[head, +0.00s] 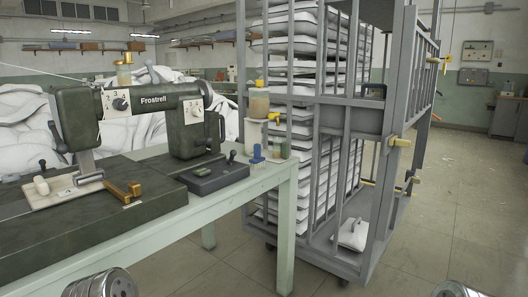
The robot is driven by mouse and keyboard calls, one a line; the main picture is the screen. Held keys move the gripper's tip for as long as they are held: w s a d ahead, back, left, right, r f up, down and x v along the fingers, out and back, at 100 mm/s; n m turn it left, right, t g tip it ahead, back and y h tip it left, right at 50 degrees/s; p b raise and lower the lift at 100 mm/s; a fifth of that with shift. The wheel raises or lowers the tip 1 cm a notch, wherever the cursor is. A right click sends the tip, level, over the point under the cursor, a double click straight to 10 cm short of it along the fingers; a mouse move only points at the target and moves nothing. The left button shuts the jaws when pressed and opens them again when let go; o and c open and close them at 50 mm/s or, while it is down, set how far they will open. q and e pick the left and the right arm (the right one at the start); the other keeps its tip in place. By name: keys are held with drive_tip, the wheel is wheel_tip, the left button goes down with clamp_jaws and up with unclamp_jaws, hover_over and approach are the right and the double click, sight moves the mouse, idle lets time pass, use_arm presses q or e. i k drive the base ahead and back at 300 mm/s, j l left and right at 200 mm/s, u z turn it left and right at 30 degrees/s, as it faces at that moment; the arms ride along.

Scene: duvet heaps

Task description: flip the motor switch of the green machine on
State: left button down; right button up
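A low dark box (212,176) with a small greenish part on top and a short dark lever lies on the table in front of the machine's right end. It may carry the motor switch; its setting is too small to tell. Neither gripper is in view; only silver parts of my arms show at the bottom edge.
A blue brush (257,155) and jars stand at the table's right end. A grey wheeled rack (345,125) of white folded stacks stands close behind.

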sight(233, 153)
drive_tip(key=i+l, duration=0.35)
drive_tip(key=i+l+u, duration=0.1)
drive_tip(key=i+l, duration=0.2)
drive_tip(key=l, duration=0.15)
